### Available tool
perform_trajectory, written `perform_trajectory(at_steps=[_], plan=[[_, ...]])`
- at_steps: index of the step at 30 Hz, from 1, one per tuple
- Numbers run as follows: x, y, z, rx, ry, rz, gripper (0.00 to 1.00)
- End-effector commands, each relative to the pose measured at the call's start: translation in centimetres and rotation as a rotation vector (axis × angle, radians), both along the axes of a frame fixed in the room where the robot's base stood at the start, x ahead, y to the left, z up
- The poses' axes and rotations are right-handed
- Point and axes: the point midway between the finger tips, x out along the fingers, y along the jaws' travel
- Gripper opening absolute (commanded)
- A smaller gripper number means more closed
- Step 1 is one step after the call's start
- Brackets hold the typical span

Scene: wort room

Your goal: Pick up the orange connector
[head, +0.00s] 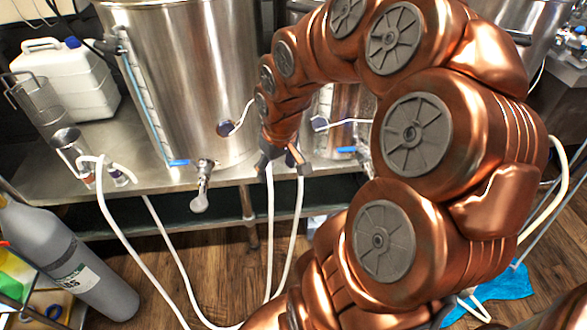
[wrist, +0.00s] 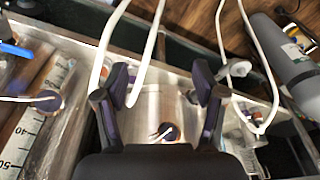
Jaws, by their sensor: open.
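My gripper (head: 284,166) hangs at the front edge of the steel bench, before the large kettle. In the wrist view my gripper (wrist: 160,92) has its two fingers wide apart, with nothing held between them. Two white hoses (wrist: 152,50) run down from the bench beside the left finger in that view. A small orange patch shows between the fingers in the head view, too small to identify. A reddish hose fitting (head: 88,180) sits at the bench's left end. I cannot tell surely which is the orange connector.
The large steel kettle (head: 190,80) with a tap (head: 202,185) stands close left of the gripper. A white jerrycan (head: 65,80) is at the back left. A grey gas cylinder (head: 70,260) leans at the lower left. Other hoses hang to the floor.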

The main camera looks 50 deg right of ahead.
Motion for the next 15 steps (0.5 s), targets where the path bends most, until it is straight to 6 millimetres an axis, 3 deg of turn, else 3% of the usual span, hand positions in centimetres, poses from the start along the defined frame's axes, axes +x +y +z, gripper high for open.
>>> perform_trajectory(at_steps=[1,6,12,15], plan=[[0.5,-1.6,-3.2,0.002,-0.022,-0.023,0.70],[1.7,-7.0,-8.5,-0.011,-0.097,-0.084,0.70],[2.0,-12.4,-12.9,-0.035,-0.169,-0.146,0.70],[1.9,-14.1,-14.1,-0.043,-0.190,-0.166,0.70]])
